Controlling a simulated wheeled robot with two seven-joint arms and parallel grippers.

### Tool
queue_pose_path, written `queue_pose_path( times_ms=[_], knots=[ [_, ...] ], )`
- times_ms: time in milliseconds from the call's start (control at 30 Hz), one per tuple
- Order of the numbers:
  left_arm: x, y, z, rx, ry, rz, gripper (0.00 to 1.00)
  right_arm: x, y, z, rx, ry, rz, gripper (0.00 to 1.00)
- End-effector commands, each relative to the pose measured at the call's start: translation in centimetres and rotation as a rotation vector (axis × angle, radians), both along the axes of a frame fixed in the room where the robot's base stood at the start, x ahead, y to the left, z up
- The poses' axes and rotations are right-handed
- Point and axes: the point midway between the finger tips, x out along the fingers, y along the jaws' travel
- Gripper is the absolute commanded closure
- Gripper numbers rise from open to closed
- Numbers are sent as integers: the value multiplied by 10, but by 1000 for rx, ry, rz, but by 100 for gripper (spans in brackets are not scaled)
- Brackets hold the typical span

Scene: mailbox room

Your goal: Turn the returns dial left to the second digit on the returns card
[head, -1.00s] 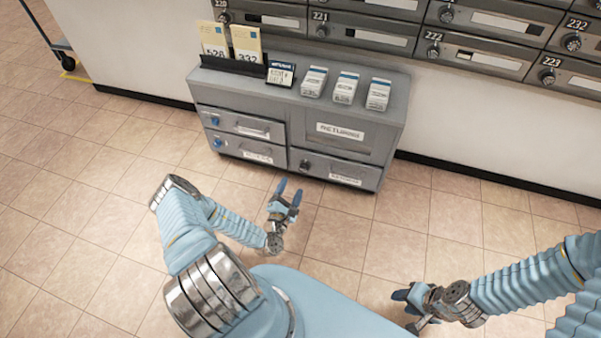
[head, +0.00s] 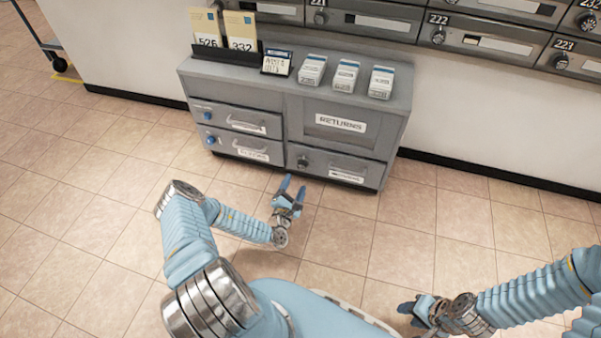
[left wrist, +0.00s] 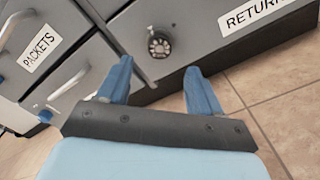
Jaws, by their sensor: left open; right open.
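The returns dial is a dark round knob (head: 302,161) on the lower right drawer of the grey cabinet (head: 345,107); it shows larger in the left wrist view (left wrist: 159,44), with a light mark ring. My left gripper (head: 291,188) is open and empty, in front of and below the dial, not touching it. In the left wrist view its two blue fingers (left wrist: 160,82) are apart, with the dial beyond the gap. My right gripper (head: 410,306) is open and empty, low at the right. A small dark-framed card (head: 276,62) stands on the cabinet; its writing is too small to read surely.
Three white boxes (head: 345,76) stand on the cabinet. Left drawers have blue knobs (head: 210,140). Mailboxes (head: 470,40) line the wall. The tiled floor (head: 450,220) is clear.

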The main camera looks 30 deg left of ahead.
Motion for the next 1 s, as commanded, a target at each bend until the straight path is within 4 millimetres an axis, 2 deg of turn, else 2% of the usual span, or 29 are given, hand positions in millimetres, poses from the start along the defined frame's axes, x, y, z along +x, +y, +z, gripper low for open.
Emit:
queue_pose_path(
  times_ms=[100, 300, 500, 767, 1000],
  knots=[
    [28, 7, -3, 3, -2, 0, 35, 0, 1, -10, 2, 1, 1, 57],
    [61, 15, -2, 2, -2, 1, 35, -1, 2, -17, 5, 4, 3, 57],
    [75, 18, -1, 0, -1, -1, 35, -1, 2, -20, 6, 5, 3, 57],
    [75, 18, 0, 0, 0, 0, 35, -1, 2, -19, 6, 4, 3, 57],
    [75, 18, 0, 1, 0, 0, 72, -1, 2, -19, 6, 4, 3, 57]
  ],
)
